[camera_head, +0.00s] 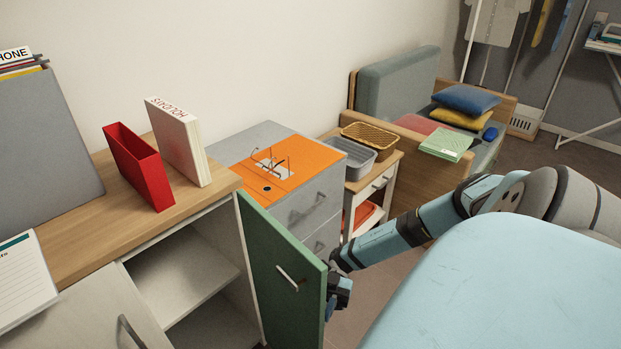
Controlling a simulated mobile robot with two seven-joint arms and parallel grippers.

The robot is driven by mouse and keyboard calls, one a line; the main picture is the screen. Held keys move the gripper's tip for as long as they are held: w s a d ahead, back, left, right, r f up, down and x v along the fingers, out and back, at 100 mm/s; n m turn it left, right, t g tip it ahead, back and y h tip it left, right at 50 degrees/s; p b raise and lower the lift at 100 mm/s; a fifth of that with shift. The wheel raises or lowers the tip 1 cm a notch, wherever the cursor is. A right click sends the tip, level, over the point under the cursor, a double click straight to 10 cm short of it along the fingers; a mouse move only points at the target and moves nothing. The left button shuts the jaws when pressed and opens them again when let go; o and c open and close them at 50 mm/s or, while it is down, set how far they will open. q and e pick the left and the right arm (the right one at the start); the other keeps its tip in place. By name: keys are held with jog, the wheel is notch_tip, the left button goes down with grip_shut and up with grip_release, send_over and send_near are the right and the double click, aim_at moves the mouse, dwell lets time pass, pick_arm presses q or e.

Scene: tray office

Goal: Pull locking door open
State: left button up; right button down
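The green door (276,267) of the low cabinet stands swung open, with a thin silver handle (287,278) on the face in view. Behind it the cabinet interior (192,262) shows a pale shelf. My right arm comes in from the right, and my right gripper (333,304) is at the free edge of the door, partly hidden behind it. I cannot tell whether its fingers touch the door or are open or shut. My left gripper is not in view.
A second cabinet door (92,311) with a grey handle is shut at the lower left. A red file holder (140,168) and a white book (180,142) stand on the wooden top. A grey drawer unit (315,209) stands behind the green door. Some floor is clear right of the door.

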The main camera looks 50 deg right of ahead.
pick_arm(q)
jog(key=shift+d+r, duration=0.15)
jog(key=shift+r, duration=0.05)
pick_arm(e)
jog(key=shift+d, duration=0.65)
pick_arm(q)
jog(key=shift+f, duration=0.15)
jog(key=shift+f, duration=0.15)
pick_arm(e)
jog(key=c, duration=1.2)
grip_release()
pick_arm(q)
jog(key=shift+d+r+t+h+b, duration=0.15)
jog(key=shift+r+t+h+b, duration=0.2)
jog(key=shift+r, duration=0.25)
pick_arm(e)
jog(key=shift+v, duration=6.9)
